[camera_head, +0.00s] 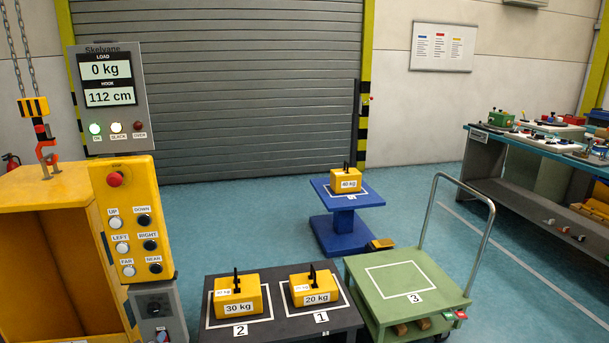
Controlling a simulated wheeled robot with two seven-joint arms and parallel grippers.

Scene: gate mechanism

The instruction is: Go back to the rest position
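Neither of my grippers shows in the head view. A yellow control panel (131,225) with UP, DOWN, LEFT, RIGHT, FAR and NEAR buttons stands at the left. The display (106,84) above it reads load 0 kg and hook 112 cm, with its left and middle lamps lit. An orange hook (45,145) hangs empty at the far left. Yellow weights of 30 kg (238,298) and 20 kg (316,288) sit on the dark table (281,337) in squares 2 and 1. A yellow 40 kg weight (346,181) sits on a blue lift table (329,199).
A green cart (436,290) with an empty square marked 3 stands right of the dark table, its handle rising at the right. A workbench (537,150) with several items runs along the right. A rolled shutter door (220,80) closes the back. Open floor (505,270) lies between cart and bench.

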